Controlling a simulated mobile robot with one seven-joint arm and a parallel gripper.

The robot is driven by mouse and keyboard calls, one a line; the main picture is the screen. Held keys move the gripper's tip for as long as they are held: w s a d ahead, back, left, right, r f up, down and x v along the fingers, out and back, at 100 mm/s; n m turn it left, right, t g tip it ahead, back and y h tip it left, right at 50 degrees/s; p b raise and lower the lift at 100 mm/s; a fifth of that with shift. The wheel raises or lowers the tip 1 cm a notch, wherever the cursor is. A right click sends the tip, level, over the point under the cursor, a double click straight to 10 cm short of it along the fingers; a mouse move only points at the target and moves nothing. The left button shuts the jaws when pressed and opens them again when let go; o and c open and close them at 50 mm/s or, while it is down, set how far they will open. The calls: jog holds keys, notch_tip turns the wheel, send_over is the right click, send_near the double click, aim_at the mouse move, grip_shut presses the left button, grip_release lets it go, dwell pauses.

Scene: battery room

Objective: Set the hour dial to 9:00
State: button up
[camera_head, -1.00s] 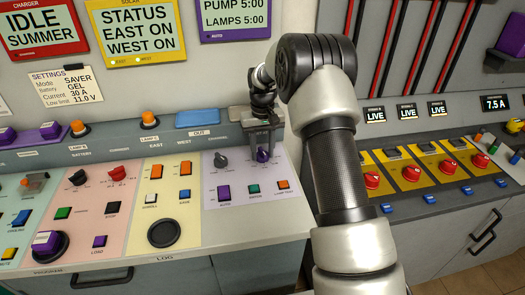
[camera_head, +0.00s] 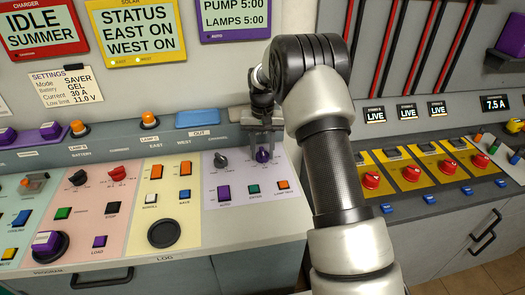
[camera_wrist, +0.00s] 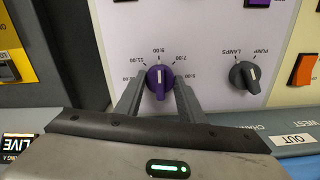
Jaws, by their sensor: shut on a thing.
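The purple hour dial (camera_wrist: 159,82) is in the middle of the wrist view, on the pale lilac panel, and its labels appear upside down there. Its white pointer line points up at the 9:00 label (camera_wrist: 161,50). My gripper (camera_wrist: 158,88) has one finger on each side of the knob and is shut on it. In the head view the dial (camera_head: 263,156) shows just below the fingertips of my gripper (camera_head: 263,148), partly covered by them. The timer display (camera_head: 233,15) at the top reads PUMP 5:00 and LAMPS 5:00.
Purple (camera_head: 223,193), teal (camera_head: 254,189) and orange (camera_head: 283,185) buttons sit below. Red knobs on yellow plates (camera_head: 411,173) are to the right.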

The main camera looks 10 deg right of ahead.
aim_at(263, 151)
jog(key=o, duration=1)
jog(key=shift+o, duration=0.2)
notch_tip(263, 151, up, 18)
jog(key=p, duration=0.1)
jog(key=shift+f, duration=0.25)
